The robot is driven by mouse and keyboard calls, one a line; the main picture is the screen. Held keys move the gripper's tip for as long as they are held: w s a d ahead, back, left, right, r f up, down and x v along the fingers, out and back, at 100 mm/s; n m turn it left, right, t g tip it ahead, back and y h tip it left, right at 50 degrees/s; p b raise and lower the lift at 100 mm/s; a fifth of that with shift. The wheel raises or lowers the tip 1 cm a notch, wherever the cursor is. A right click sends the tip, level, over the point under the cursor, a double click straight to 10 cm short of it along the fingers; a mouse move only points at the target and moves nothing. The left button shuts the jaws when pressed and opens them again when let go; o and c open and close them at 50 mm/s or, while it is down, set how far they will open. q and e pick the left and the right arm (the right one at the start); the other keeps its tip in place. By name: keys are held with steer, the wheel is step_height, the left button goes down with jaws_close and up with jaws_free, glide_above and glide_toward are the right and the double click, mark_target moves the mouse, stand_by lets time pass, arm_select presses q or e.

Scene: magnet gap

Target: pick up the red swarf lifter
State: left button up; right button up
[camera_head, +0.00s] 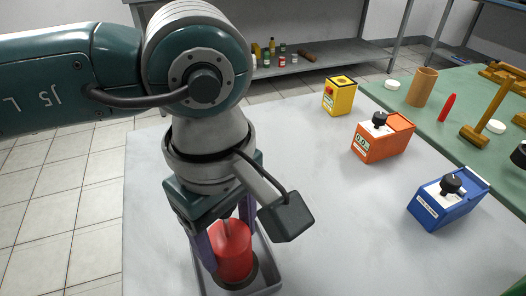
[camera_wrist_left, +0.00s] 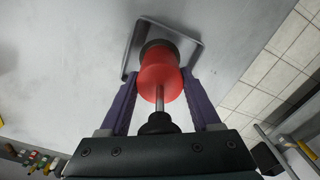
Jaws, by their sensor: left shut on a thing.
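The red swarf lifter (camera_head: 233,251) is a red cylinder with a dark lower rim, at the bottom centre-left of the head view. It also shows in the left wrist view (camera_wrist_left: 160,80), with a metal rod and a black knob toward the gripper. My left gripper (camera_head: 226,250) points down with its purple fingers on both sides of the red body, shut on it. The lifter is over a shallow grey tray (camera_head: 272,286); I cannot tell whether it touches the tray. My right gripper is not in view.
On the grey table are a yellow box (camera_head: 340,97), an orange box (camera_head: 383,140) and a blue box (camera_head: 449,206), right of my arm. A green mat (camera_head: 440,125) holds a tan cylinder (camera_head: 421,87), a red pointed piece (camera_head: 447,107) and a wooden mallet (camera_head: 487,120). The table middle is clear.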

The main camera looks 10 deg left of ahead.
arm_select(q)
jaws_close()
steer(key=shift+r, duration=0.1)
